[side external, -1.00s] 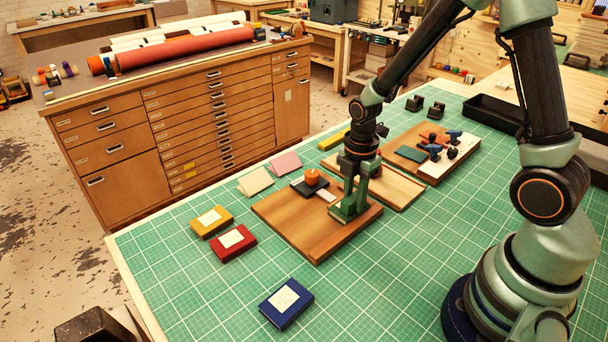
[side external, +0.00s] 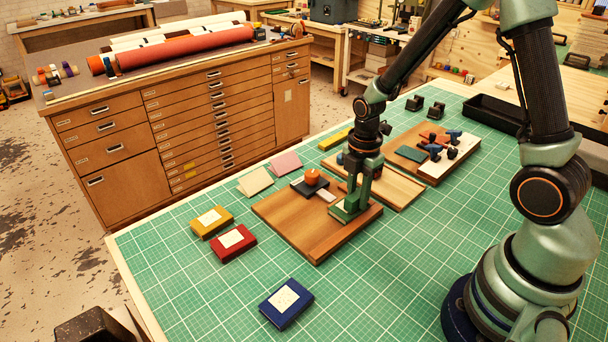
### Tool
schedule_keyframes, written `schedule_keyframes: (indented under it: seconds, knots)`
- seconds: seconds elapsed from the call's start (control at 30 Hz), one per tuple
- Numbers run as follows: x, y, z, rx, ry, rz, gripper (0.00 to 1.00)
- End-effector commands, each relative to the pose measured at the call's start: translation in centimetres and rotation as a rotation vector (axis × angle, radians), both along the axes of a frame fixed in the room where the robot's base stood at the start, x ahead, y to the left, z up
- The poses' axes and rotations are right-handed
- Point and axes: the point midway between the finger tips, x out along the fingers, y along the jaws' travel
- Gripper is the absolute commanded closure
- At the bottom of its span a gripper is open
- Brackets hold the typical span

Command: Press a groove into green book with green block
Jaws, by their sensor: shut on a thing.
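The green book (side external: 344,214) lies flat near the right corner of the brown wooden board (side external: 312,236). My gripper (side external: 357,194) points down over the book and is shut on the green block, which is small and mostly hidden by the fingers. The block is low, at or just above the book's cover; I cannot tell whether they touch. Any groove in the cover is too small to make out.
Yellow (side external: 212,222), red (side external: 233,243) and blue (side external: 286,304) books lie on the green mat (side external: 200,290).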

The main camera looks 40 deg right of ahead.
Motion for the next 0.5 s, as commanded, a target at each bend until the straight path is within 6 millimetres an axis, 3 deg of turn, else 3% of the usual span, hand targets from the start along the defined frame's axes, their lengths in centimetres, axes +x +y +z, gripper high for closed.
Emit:
schedule_keyframes:
  seconds: [0.5]
  knots:
    - [-0.11,0.05,-0.11,0.0,0.002,0.001,1.0]
